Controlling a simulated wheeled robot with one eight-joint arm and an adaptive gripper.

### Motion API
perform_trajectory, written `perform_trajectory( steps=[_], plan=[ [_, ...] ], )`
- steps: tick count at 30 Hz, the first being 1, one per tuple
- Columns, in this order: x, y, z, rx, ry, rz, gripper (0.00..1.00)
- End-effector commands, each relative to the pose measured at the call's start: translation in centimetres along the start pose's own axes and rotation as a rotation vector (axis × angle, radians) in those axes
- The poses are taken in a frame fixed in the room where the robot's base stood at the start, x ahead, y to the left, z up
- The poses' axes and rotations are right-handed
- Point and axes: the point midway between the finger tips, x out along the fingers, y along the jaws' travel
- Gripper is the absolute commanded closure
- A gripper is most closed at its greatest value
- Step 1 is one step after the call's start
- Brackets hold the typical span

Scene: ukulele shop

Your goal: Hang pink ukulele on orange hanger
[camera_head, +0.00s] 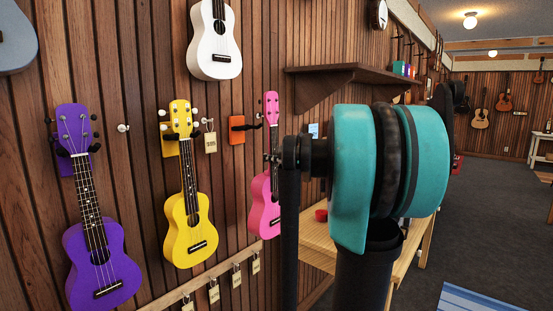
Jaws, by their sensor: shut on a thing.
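The pink ukulele (265,212) is upright near the wall, head up, its right side partly hidden by my arm. The orange hanger (237,131) is on the wall just left of the ukulele's head, with its black prongs pointing right toward the upper neck. I cannot tell if they touch the ukulele. My gripper (272,158) shows only as a small dark part at the ukulele's neck, below the hanger's height. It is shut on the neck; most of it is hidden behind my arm.
A yellow ukulele (188,225) and a purple ukulele (100,260) hang to the left, and a white one (214,40) above. A dark wall shelf (350,72) juts out above my arm. A wooden table (318,238) stands behind it. Open carpet lies right.

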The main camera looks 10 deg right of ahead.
Motion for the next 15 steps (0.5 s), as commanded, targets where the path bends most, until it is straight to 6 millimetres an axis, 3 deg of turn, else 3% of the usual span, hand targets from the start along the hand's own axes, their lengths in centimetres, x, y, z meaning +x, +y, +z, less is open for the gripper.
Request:
perform_trajectory(
  steps=[15],
  plan=[
    [3.7,0.0,0.0,0.000,0.000,0.001,1.00]
  ],
)
